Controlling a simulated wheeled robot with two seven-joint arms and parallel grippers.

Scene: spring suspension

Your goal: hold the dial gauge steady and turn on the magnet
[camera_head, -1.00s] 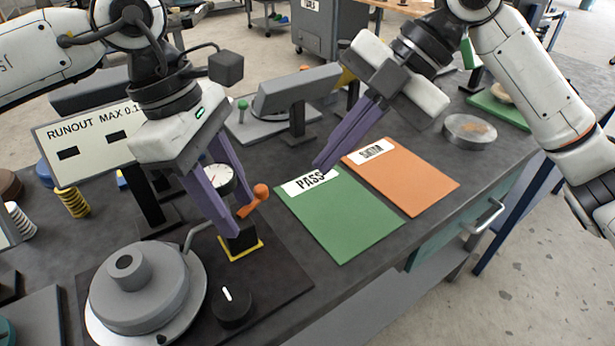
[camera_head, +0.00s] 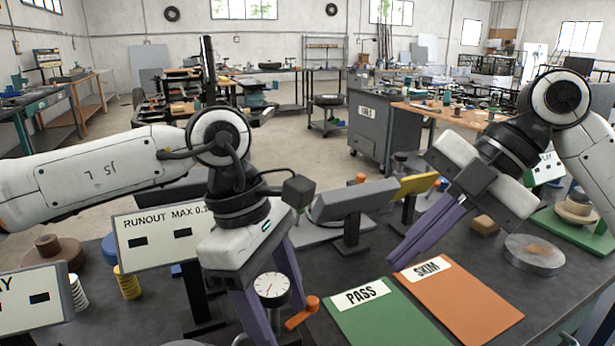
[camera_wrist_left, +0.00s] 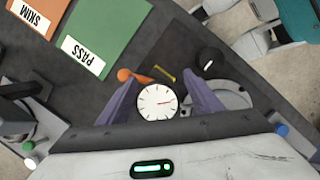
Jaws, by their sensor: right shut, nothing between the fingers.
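In the left wrist view the gauge (camera_wrist_left: 157,102) shows face-on between the spread fingers of my left gripper (camera_wrist_left: 163,88). I see no clear contact between fingers and dial. An orange lever (camera_head: 303,312) sticks out beside the gauge; it also shows in the left wrist view (camera_wrist_left: 135,76). The gauge's base is mostly hidden. A black knob with a white mark (camera_wrist_left: 210,60) is nearby. My right gripper (camera_head: 396,262) is shut and empty above the bench, behind the cards.
A green PASS card (camera_head: 385,318) and an orange SKIM card (camera_head: 460,302) lie right of the gauge. A runout sign (camera_head: 160,236) stands behind my left gripper. A round metal dish (camera_head: 534,256) sits at the right. A grey angled stand (camera_head: 352,200) is behind.

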